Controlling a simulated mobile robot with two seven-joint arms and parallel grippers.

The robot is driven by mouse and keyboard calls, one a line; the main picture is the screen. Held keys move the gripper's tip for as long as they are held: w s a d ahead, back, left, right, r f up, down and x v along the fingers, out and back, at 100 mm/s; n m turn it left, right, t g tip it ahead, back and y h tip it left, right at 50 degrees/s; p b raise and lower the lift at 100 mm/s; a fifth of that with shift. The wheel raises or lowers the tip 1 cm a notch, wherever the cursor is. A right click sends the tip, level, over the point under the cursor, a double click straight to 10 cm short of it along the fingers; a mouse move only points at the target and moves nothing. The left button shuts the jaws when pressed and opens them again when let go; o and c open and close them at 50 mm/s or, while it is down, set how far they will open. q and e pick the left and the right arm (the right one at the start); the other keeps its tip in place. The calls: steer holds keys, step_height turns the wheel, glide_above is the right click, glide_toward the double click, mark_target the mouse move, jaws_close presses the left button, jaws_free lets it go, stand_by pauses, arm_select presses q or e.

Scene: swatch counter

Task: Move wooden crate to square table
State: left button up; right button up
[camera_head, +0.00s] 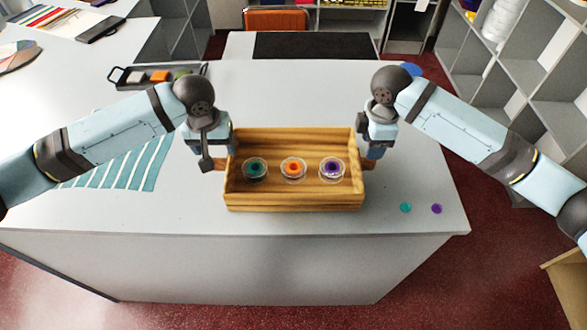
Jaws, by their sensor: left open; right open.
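The wooden crate (294,202) sits on the white counter near its front edge. It holds three small round glass dishes: one with teal (255,169), one with orange (293,169) and one with purple (332,169). My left gripper (217,164) is open at the crate's left end. My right gripper (370,162) is open at the crate's right end. The fingertips are partly hidden, and I cannot tell whether they touch the crate. I cannot tell which surface is the square table.
The counter (330,223) has a teal disc (405,207) and a purple disc (436,208) right of the crate. Striped cloth (130,168) lies left, and a dark tray (125,77) stands behind. Grey shelves (500,75) stand at right.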

mark_target(220, 159)
arm_select(q)
steer(key=f, duration=0.5)
steer(key=w+f, duration=0.1)
steer(key=f, duration=0.2)
steer(key=shift+w+f, duration=0.1)
steer(key=shift+f, duration=0.1)
arm_select(e)
step_height(220, 159, down, 8)
steer(key=shift+w+f, duration=0.1)
steer(key=shift+f, duration=0.15)
arm_select(q)
steer(key=shift+c, duration=0.4)
arm_select(e)
steer(key=shift+c, duration=0.5)
arm_select(q)
steer(key=c, duration=0.7)
arm_select(e)
steer(key=c, duration=0.7)
arm_select(q)
steer(key=shift+c, duration=1.4)
arm_select(e)
jaws_close()
